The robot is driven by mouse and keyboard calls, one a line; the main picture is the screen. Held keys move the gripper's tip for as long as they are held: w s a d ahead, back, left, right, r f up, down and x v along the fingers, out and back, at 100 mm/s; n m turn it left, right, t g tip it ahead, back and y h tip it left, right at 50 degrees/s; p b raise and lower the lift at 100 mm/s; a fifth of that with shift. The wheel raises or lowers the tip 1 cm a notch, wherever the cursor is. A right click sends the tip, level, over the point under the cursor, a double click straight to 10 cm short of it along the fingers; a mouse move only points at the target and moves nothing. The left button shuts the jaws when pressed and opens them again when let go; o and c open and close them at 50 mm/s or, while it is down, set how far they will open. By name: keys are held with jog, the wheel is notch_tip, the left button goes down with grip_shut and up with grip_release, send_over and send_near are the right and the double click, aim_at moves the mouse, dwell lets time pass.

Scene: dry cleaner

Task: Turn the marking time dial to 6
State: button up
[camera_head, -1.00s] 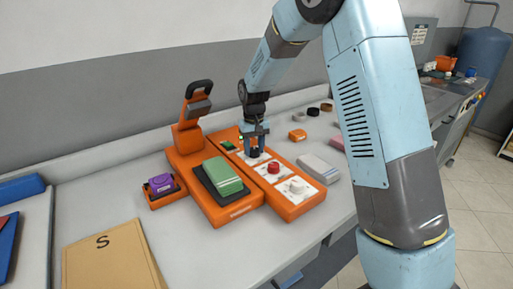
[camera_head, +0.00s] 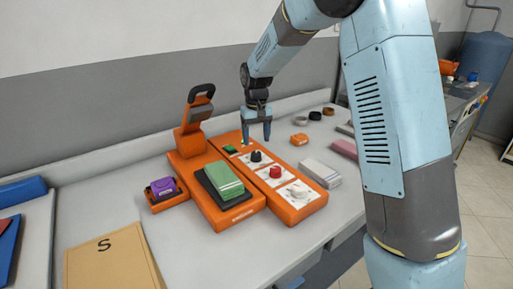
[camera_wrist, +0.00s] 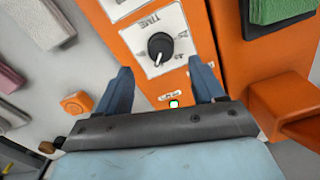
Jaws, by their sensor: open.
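The marking time dial is a black knob (camera_head: 255,157) on a white plate of the orange control panel. My gripper (camera_head: 257,139) is open and empty, above and slightly behind the dial. In the wrist view my gripper's blue fingers (camera_wrist: 160,68) stand apart on either side of the panel, with the knob visible beyond them and clear of both.
A red knob (camera_head: 275,172) and a white dial (camera_head: 298,191) sit nearer on the same panel. The orange press (camera_head: 236,215) with a green block (camera_head: 223,180) stands left of it. A grey-white block (camera_head: 321,173) lies to the right. A tan envelope (camera_head: 110,260) lies at front left.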

aim_at(256, 152)
notch_tip(256, 152, up, 8)
jog(key=shift+f, duration=0.25)
